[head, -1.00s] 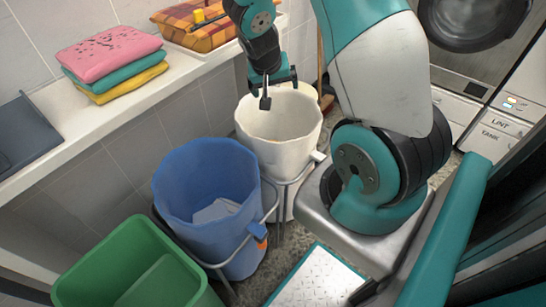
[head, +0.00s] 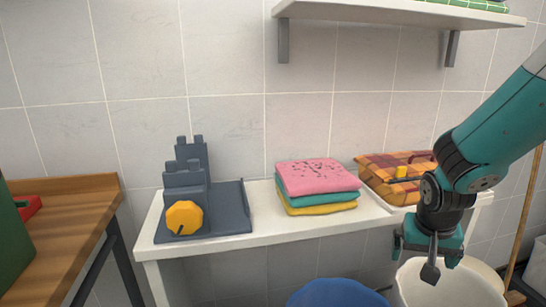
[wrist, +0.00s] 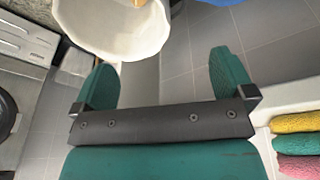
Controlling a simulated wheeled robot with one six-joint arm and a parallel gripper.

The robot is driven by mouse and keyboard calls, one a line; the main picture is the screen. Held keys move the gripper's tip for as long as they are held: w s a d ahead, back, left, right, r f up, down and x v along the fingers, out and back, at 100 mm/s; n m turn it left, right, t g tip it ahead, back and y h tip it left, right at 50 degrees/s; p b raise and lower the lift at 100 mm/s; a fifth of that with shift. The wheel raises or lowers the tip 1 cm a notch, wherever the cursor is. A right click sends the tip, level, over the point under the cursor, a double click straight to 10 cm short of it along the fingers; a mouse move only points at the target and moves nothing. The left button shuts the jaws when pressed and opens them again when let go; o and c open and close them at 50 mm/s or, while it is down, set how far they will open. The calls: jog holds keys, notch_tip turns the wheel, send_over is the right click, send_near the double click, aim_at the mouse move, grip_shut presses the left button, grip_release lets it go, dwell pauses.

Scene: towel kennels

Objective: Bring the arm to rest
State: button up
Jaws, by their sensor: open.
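My gripper (head: 431,240) hangs at the right of the head view, at the end of my teal and black arm, above the white bin (head: 450,284). In the wrist view its two teal fingers (wrist: 164,80) stand wide apart with nothing between them. The white bin (wrist: 115,25) shows beyond the fingertips in that view, and its inside looks pale where visible. My gripper is apart from the shelf and the towels. The upper arm runs out of the head view at the right edge.
A white counter (head: 262,225) bears a grey device with a yellow knob (head: 184,217), a stack of folded towels (head: 318,186) and an orange plaid item (head: 385,178). A blue bin (head: 338,293) stands below. A wall shelf (head: 400,14) is above; a wooden table (head: 70,225) stands left.

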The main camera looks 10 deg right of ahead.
jog(key=s+a+r+n+g+y, duration=0.1)
jog(key=s+a+r+n+y, duration=0.1)
jog(key=s+a+r+n, duration=0.35)
jog(key=s+a+r+n+y, duration=0.25)
jog(key=s+a, duration=0.35)
jog(key=a, duration=0.3)
jog(key=s+a+r+n+g+y, duration=0.1)
jog(key=s+a+r+n+y, duration=0.1)
jog(key=s+a+r+n, duration=0.4)
notch_tip(320, 180, up, 14)
jog(key=a+m+p, duration=0.1)
jog(key=p, duration=1.4)
jog(key=shift+m+p, duration=0.3)
jog(key=shift+w+f, duration=0.1)
jog(key=shift+f, duration=0.05)
